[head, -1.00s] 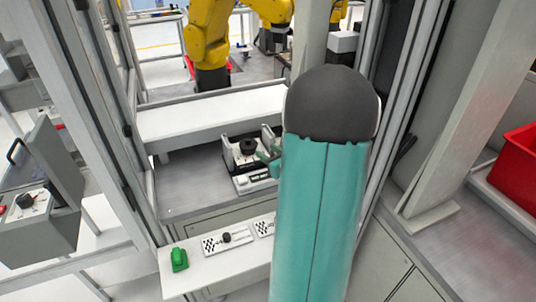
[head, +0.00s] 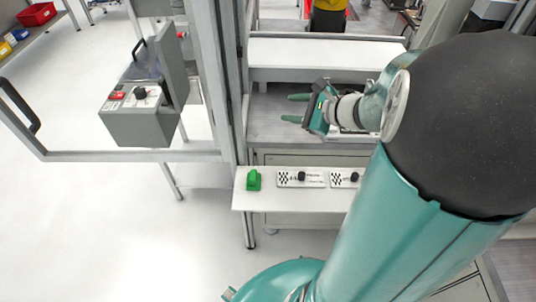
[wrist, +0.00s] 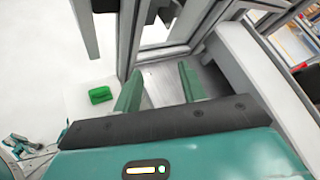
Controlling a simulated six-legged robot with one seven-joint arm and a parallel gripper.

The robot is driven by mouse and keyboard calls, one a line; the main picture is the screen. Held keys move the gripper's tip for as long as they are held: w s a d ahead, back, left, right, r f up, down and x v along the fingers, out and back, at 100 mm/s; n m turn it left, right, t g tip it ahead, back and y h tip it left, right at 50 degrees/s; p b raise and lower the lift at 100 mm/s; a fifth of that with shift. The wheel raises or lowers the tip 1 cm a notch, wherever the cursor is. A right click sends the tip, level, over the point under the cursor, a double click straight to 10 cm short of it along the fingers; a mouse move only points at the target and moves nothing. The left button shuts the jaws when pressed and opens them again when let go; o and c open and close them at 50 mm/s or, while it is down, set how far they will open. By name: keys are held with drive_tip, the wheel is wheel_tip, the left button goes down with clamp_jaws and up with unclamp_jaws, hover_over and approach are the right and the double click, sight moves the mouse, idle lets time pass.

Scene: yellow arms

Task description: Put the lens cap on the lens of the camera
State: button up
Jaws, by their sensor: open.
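I cannot make out the camera or its lens for certain; my arm covers part of the grey bench (head: 272,122) in the cell. Two small black round pieces, a left one (head: 302,176) and a right one (head: 354,177), sit on checkered plates on the white front shelf. They are too small to tell whether either is the lens cap. My gripper (head: 294,108) is open and empty above the bench, beyond the shelf, fingers pointing left in the head view. In the wrist view my gripper (wrist: 160,72) shows its two green fingers apart with nothing between them.
A green block (head: 254,180) lies at the shelf's left end; it also shows in the wrist view (wrist: 100,94). A metal frame post (head: 233,80) stands close left of my gripper. A grey control box (head: 140,120) hangs further left. A white ledge (head: 320,53) runs behind the bench.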

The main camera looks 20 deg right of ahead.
drive_tip(key=s+a+r+n+g, duration=0.2)
drive_tip(key=s+a+n+g, duration=0.2)
drive_tip(key=a+n, duration=0.5)
drive_tip(key=s+a+r+n+g+h, duration=0.1)
drive_tip(key=s+a+r+n+h, duration=0.2)
drive_tip(key=s+a+n+h, duration=0.3)
drive_tip(key=shift+s+r+n+g, duration=0.2)
drive_tip(key=shift+s+n+g, duration=0.2)
drive_tip(key=shift+s+n, duration=3.2)
drive_tip(key=shift+w+a+n, duration=0.1)
drive_tip(key=shift+w+n, duration=0.7)
